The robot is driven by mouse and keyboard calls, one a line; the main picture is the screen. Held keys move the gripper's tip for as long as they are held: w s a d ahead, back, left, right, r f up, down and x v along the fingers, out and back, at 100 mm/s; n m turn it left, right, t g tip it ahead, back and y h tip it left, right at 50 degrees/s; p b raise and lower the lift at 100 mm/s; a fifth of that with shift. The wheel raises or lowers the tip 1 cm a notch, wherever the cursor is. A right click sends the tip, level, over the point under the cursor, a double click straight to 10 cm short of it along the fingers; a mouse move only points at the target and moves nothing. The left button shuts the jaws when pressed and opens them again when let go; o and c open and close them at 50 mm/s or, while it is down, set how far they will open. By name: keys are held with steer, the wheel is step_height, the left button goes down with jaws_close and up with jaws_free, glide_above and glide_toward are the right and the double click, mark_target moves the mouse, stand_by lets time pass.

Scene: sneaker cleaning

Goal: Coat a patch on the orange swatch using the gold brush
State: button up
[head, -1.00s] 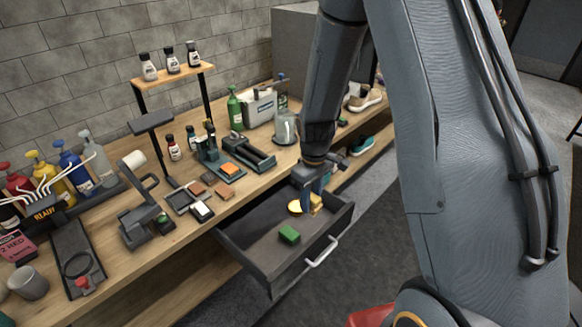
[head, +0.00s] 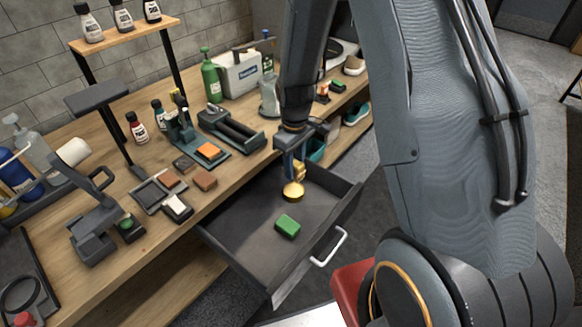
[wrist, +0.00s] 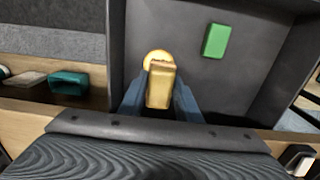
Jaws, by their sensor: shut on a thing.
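My gripper (head: 293,172) points down over the open drawer and is shut on the gold brush (head: 293,191). In the wrist view the brush's gold block (wrist: 160,86) sits between the blue fingers, with a round gold part (wrist: 157,58) behind it. I cannot tell whether the brush touches the drawer floor. The orange swatch (head: 208,150) lies on a teal stand on the bench, left of my gripper; it is not visible in the wrist view.
The drawer (head: 240,232) is pulled out from the bench and holds a green block (head: 287,226). Brown swatches (head: 205,180) lie near the bench edge. A dark tray with a roller (head: 232,128) stands behind the orange swatch. Small bottles stand on a raised shelf (head: 125,35).

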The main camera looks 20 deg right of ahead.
steer(key=shift+w+f, duration=0.2)
steer(key=shift+f, duration=0.15)
steer(key=shift+f+b, duration=2.4)
steer(key=shift+f, duration=0.5)
steer(key=shift+s+f, duration=0.1)
steer(key=shift+f, duration=0.5)
steer(key=shift+r+p, duration=2.5)
steer(key=shift+r, duration=1.1)
